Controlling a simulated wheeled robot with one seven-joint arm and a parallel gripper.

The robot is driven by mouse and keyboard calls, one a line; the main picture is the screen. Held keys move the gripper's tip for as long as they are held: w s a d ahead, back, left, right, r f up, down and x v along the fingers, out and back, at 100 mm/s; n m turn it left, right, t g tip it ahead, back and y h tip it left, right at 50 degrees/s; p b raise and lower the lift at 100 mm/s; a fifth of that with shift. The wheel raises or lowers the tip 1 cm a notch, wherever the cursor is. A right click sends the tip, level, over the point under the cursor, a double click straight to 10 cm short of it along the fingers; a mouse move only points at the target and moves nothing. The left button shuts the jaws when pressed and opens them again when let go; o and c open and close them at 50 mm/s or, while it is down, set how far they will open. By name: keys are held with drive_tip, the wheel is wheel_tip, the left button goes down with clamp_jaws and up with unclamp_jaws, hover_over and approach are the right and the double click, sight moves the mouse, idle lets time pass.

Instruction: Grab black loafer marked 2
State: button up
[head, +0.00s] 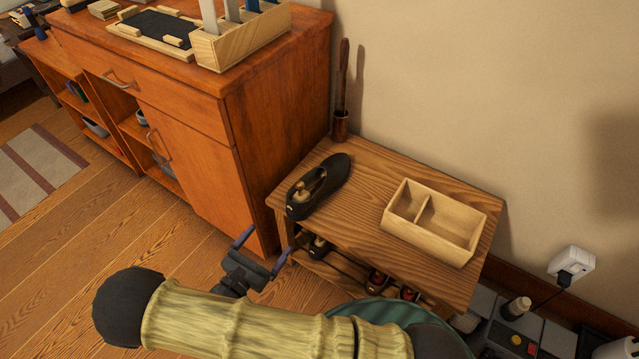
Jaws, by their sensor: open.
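A black loafer (329,184) lies on the left part of a wooden shoe bench's top (365,197), with a light wooden piece inside its opening. I cannot read a number on it. Dark shoes (318,246) sit partly hidden on the shelf under the top, and no number shows on them either. My gripper (269,241) is open and empty, in front of the bench's left end. It appears apart from the shoes, with its two blue fingers pointing toward the bench. My arm hides part of the bench's lower front.
A divided wooden box (435,221) stands on the bench's right part. A shoehorn in a holder (341,122) stands behind the bench. An orange-brown cabinet (200,155) rises close on the left. A wall outlet with plug (573,262) and grey items are at right.

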sight(293, 209)
drive_tip(key=b+x, duration=0.3)
drive_tip(key=x, duration=0.9)
drive_tip(key=shift+f, duration=0.15)
drive_tip(key=shift+w, duration=0.1)
drive_tip(key=b+x, duration=0.2)
drive_tip(key=x, duration=0.2)
drive_tip(key=shift+w+d+b, duration=0.15)
drive_tip(key=shift+w+b, duration=0.15)
drive_tip(key=shift+b, duration=0.05)
drive_tip(key=shift+w+d, duration=0.15)
drive_tip(key=shift+w, duration=0.15)
drive_tip(key=c, duration=1.3)
